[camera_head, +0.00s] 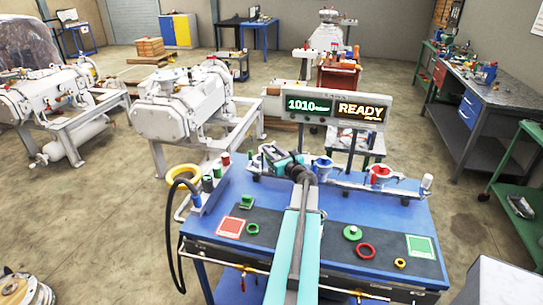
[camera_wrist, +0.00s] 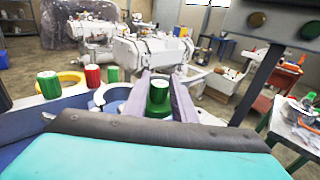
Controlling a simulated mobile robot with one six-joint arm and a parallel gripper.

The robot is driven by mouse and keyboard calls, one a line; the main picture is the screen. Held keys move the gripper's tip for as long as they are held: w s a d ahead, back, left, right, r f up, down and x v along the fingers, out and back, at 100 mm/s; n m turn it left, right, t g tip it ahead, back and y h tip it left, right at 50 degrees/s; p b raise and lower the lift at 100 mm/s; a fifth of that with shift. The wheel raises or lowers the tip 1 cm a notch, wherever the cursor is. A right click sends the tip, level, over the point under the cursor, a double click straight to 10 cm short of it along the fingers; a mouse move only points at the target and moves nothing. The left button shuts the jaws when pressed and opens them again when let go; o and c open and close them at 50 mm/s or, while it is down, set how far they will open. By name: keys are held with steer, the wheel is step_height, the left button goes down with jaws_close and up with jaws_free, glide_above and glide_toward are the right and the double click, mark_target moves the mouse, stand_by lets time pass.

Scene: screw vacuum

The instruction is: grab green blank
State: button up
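A green blank (camera_wrist: 158,93) with a white top stands upright between the two grey fingers of my gripper (camera_wrist: 160,98) in the wrist view. The fingers lie close along both its sides and leave no clear gap. Its lower end is partly hidden. In the head view my gripper (camera_head: 291,163) is over the back middle of the blue table (camera_head: 340,200), and the blank in it cannot be made out. Other green blanks (camera_head: 208,184) and a red one (camera_head: 225,158) stand at the table's left; a green one (camera_wrist: 48,84) shows left in the wrist view.
A yellow ring (camera_head: 184,173) and black hose lie at the table's left edge. A READY display (camera_head: 360,109) stands behind the table.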

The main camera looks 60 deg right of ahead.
mark_target(272, 150)
jaws_close()
steer(key=shift+r, duration=0.15)
steer(key=shift+r+b, duration=0.45)
steer(key=shift+r, duration=0.25)
steer(key=shift+r+b, duration=0.35)
steer(key=shift+r, duration=0.5)
steer(key=s+a+r+p, duration=0.1)
steer(key=s+a+p, duration=0.4)
steer(key=s+a, duration=0.4)
steer(key=shift+s+a+r, duration=0.15)
steer(key=shift+s+r, duration=0.25)
steer(key=shift+s, duration=0.3)
steer(key=shift+s+p, duration=0.1)
steer(key=shift+p, duration=0.5)
